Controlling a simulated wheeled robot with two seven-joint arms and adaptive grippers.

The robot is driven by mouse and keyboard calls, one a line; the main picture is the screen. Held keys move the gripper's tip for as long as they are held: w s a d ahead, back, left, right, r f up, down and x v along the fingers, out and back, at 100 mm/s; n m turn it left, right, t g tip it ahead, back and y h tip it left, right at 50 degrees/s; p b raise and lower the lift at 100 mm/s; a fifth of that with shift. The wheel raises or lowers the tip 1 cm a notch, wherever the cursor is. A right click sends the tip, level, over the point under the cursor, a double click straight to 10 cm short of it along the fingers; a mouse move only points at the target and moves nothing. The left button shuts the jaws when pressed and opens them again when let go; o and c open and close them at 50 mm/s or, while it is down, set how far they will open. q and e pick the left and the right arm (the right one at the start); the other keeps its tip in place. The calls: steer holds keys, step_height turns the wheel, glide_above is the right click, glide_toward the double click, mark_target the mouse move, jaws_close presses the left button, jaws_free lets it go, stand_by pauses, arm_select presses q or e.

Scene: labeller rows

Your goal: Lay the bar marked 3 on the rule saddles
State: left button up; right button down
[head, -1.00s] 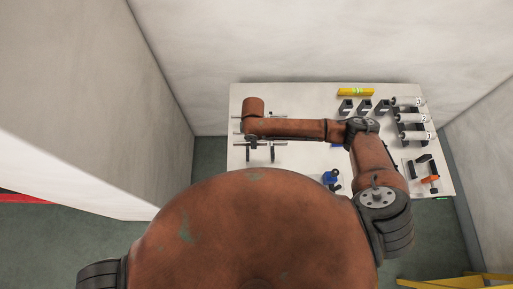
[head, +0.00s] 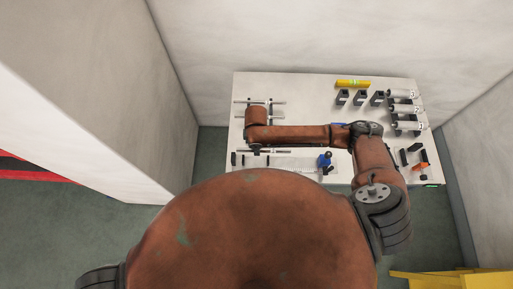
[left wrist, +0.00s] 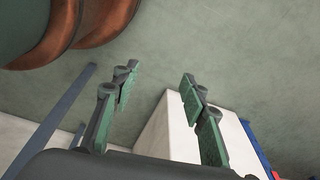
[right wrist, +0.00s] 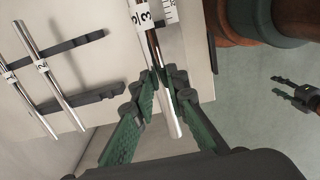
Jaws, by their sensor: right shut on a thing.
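The bar marked 3 (right wrist: 155,52) is a shiny rod with a white label. My right gripper (right wrist: 160,85) is shut on it near its lower end in the right wrist view. In the head view the bar (head: 276,151) shows near the table's front left, above the rule (head: 300,169); my arm hides most of the gripper. The rule (right wrist: 171,10) also shows beside the bar in the right wrist view. A dark block (right wrist: 162,24) lies behind the bar; whether they touch is unclear. My left gripper (left wrist: 157,88) is open and empty, off the table.
A dark rack (right wrist: 85,101) holds a bar marked 2 (right wrist: 40,67) and another labelled bar (right wrist: 8,72). A blue item (head: 324,160) stands at the rule's right. Dark blocks (head: 360,98), a yellow level (head: 352,84) and white rollers (head: 404,109) occupy the right side.

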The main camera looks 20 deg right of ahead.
steer(key=shift+s, duration=0.15)
steer(key=shift+w+f, duration=0.25)
steer(key=shift+f, duration=0.5)
steer(key=shift+f+b, duration=0.2)
steer(key=shift+b, duration=0.1)
steer(key=shift+s+f, duration=0.15)
steer(key=shift+f, duration=0.35)
step_height(320, 180, down, 4)
steer(key=shift+f+b, duration=0.15)
steer(key=shift+b, duration=0.9)
steer(key=shift+f, duration=0.5)
steer(key=shift+f+b, duration=0.45)
steer(key=shift+f, duration=0.05)
arm_select(q)
steer(key=s+f, duration=0.1)
steer(key=f, duration=0.1)
steer(key=s+f, duration=0.2)
steer(key=shift+s, duration=0.1)
arm_select(e)
steer(key=shift+f, duration=0.15)
